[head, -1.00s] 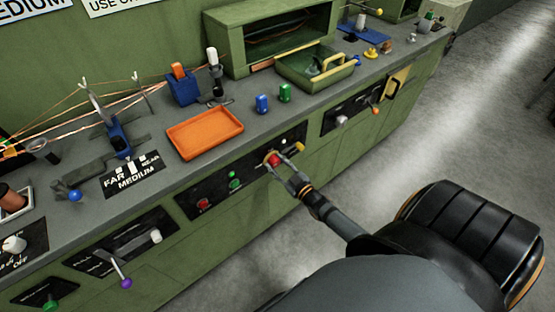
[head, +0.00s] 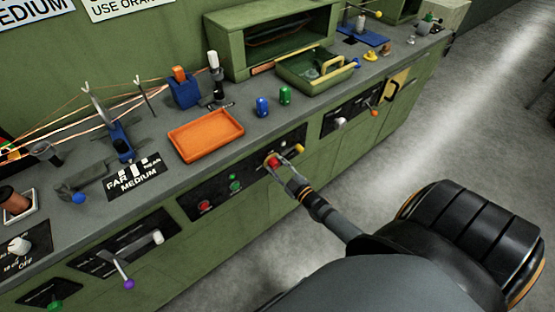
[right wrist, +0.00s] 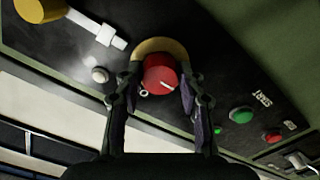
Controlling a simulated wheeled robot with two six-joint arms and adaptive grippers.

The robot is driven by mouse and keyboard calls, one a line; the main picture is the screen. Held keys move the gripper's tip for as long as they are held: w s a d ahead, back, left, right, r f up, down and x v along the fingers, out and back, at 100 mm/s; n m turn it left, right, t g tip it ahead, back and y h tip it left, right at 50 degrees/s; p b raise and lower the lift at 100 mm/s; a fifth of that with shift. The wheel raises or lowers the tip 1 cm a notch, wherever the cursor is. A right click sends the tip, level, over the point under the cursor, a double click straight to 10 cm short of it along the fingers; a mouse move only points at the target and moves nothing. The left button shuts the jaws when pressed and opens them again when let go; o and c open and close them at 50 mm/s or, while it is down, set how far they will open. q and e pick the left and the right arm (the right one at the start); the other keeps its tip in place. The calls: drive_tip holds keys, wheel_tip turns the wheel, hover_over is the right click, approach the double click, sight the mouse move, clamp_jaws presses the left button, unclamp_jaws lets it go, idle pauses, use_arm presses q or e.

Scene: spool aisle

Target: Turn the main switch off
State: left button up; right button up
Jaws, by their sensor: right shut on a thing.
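The main switch, a red round knob (head: 271,160) on a yellow backing, sits on the black front panel of the green bench. In the right wrist view the knob (right wrist: 158,72) has a white pointer line slanting to the lower right. My right gripper (head: 286,158) is at the knob in the head view. In the right wrist view its two fingers (right wrist: 160,90) stand on either side of the knob, shut on it. The fingers hide part of the knob in the head view. My left gripper is in neither view.
A green START button (right wrist: 241,115) and a red button (right wrist: 271,135) sit on the same panel, beside the knob. An orange tray (head: 205,136) and a green bin (head: 315,66) rest on the bench top above. The grey floor (head: 440,130) is clear on the right.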

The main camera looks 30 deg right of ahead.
drive_tip(key=o, duration=1.2)
drive_tip(key=s, duration=0.8)
drive_tip(key=s+d, duration=0.1)
drive_tip(key=s, duration=0.3)
